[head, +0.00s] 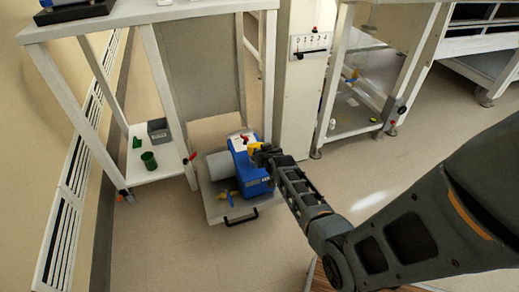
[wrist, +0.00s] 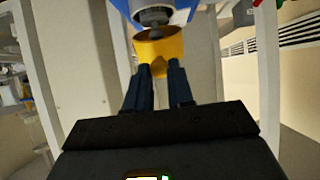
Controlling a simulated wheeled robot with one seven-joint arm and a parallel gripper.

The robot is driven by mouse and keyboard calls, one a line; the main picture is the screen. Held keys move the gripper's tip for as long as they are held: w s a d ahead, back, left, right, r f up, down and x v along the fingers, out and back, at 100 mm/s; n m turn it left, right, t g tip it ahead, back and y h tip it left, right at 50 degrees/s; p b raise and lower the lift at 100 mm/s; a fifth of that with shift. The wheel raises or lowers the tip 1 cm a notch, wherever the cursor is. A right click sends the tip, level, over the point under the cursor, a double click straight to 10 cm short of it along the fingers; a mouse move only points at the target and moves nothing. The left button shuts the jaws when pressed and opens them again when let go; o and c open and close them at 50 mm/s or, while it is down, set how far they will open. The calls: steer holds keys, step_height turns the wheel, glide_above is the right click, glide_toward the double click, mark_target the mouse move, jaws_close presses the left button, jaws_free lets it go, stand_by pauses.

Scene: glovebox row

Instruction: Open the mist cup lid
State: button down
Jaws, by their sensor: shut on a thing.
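A blue pump-like machine (head: 245,175) with a pale grey cylinder (head: 220,166) on its left sits on a low pulled-out tray (head: 215,212). A yellow part (head: 255,148), which looks like the mist cup lid, is at its top right. My gripper (head: 262,155) reaches it from the right. In the wrist view my gripper (wrist: 160,80) has its two dark fingers shut on the yellow part (wrist: 160,47). A grey fitting (wrist: 153,17) under the blue body (wrist: 180,5) meets its rim. I cannot tell how far the lid is turned from its seat.
A white frame with a lower shelf (head: 160,172) holding a green cup (head: 149,161) and a grey box (head: 158,131) stands left. A white post with a numbered panel (head: 311,45) stands behind. The tray has a black handle (head: 241,218). Floor in front is clear.

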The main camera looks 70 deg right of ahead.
mark_target(257, 145)
steer(key=shift+w+d+r+g+y+p, duration=0.2)
steer(key=shift+r+g+p, duration=0.05)
steer(key=shift+r+p, duration=0.25)
steer(key=shift+w+d+r+g+y+p, duration=0.15)
steer(key=shift+d+r+g+y+p, duration=0.15)
steer(key=shift+p, duration=0.25)
steer(key=w+d+r+g+y+p, duration=0.1)
steer(key=w+d+g+y+p, duration=0.1)
steer(key=d+y, duration=0.1)
steer(key=shift+w+r+g, duration=0.25)
steer(key=shift+w+r, duration=0.1)
steer(key=w+d+g+y+b, duration=0.1)
steer(key=d+y+b, duration=0.1)
steer(key=b, duration=0.1)
steer(key=shift+w+g, duration=0.4)
steer(key=d+y+b, duration=0.1)
steer(key=b, duration=0.2)
steer(key=shift+w+g, duration=0.4)
steer(key=shift+w+d+g+y+b, duration=0.15)
steer(key=shift+g+y+b, duration=0.2)
steer(key=shift+b, duration=0.4)
steer(key=shift+r, duration=0.1)
